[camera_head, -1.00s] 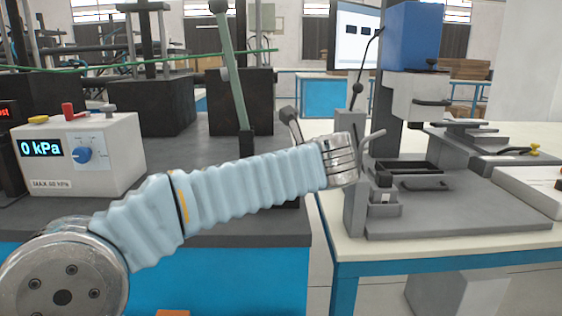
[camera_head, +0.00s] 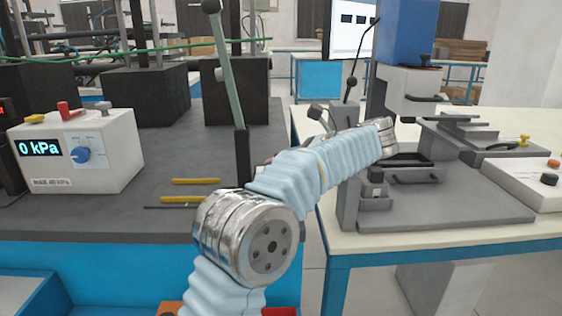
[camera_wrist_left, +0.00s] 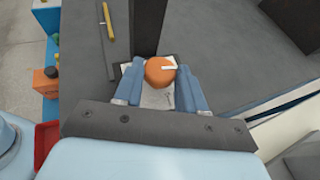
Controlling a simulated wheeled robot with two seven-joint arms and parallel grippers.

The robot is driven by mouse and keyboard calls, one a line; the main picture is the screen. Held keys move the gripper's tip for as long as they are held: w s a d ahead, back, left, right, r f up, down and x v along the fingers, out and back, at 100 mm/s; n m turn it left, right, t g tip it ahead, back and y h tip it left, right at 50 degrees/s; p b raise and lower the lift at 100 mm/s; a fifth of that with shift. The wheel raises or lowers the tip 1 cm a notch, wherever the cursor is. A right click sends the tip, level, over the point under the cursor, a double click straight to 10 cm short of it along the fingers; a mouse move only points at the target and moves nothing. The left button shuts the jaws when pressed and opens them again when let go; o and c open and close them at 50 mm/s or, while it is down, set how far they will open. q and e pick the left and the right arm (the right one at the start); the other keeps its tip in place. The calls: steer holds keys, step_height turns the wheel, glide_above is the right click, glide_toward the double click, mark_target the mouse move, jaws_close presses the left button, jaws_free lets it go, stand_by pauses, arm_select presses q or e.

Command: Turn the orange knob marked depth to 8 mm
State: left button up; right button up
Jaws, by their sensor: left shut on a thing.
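In the left wrist view an orange knob (camera_wrist_left: 158,70) with a white pointer mark sits on a pale plate (camera_wrist_left: 155,97) at the foot of a dark post (camera_wrist_left: 148,25). The pointer lies toward the right of the picture. My left gripper (camera_wrist_left: 160,76) is shut on the knob, one blue finger on each side. The plate's markings are too small to read. In the head view my left arm (camera_head: 290,180) crosses the middle and I cannot see its gripper or this knob. My right gripper is not in view.
A lever (camera_head: 228,80) rises from the dark bench (camera_head: 150,150). Yellow rods (camera_head: 195,181) lie near its front. A pressure box (camera_head: 75,150) reading 0 kPa stands left. A press (camera_head: 410,30) stands on the right table, beside a white box with an orange button (camera_head: 553,163).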

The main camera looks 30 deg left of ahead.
arm_select(q)
steer(key=shift+w+n+g, duration=0.15)
steer(key=shift+n+g, duration=0.55)
steer(key=shift+h, duration=0.3)
steer(key=o, duration=1)
steer(key=shift+o, duration=0.2)
